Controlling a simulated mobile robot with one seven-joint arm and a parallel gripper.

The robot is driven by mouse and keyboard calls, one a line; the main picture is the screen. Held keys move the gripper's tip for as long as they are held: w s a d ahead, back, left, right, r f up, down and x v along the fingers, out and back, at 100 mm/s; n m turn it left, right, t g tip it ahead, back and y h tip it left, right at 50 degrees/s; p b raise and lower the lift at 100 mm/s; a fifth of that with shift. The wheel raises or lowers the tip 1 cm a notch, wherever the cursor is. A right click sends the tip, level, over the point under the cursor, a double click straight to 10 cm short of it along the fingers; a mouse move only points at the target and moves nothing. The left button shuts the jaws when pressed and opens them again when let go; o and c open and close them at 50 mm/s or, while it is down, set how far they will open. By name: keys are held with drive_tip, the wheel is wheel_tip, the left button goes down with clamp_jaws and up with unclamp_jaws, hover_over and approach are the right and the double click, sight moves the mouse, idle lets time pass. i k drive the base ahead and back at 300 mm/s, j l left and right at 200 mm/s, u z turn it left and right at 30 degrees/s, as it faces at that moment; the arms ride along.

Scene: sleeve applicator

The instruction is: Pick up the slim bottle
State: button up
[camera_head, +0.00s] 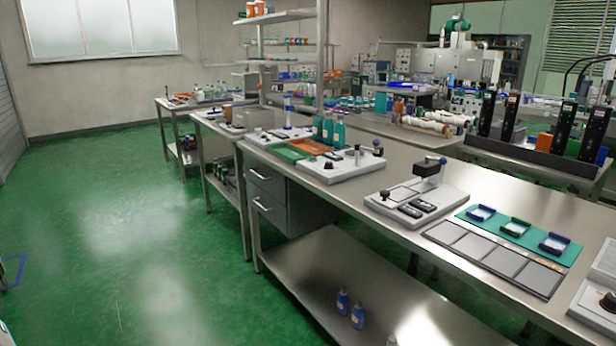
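Several slim teal bottles with pale labels (328,128) stand upright and close together on the steel workbench (400,165), beside an orange tray. Two small blue bottles with white labels stand on the bench's lower shelf, one at the back (342,302) and one nearer (357,317). A tall narrow clear and blue piece (288,112) stands further back on the bench; I cannot tell if it is a bottle. Which one the task means is not clear from this view. My gripper is not in view.
The bench carries a pale fixture with a dark clamp (418,197), a teal mat (530,240) with small holders, and a panel of grey plates (490,255). A grey drawer unit (285,195) hangs below. The green floor (130,240) at left is open.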

sight(318, 122)
drive_tip(key=i+j+u, duration=0.35)
drive_tip(key=i+u, duration=0.3)
drive_tip(key=i, duration=0.3)
drive_tip(key=i+u, duration=0.2)
drive_tip(key=i, duration=1.05)
drive_tip(key=i+j+z, duration=0.15)
drive_tip(key=i+z, duration=0.2)
drive_tip(key=i, duration=0.15)
drive_tip(key=i+j+z, duration=0.3)
drive_tip(key=i, duration=0.2)
drive_tip(key=i+j+z, duration=0.2)
drive_tip(key=z, duration=0.25)
drive_tip(key=i+j+z, duration=0.35)
drive_tip(key=z, duration=0.15)
drive_tip(key=i+j, duration=0.05)
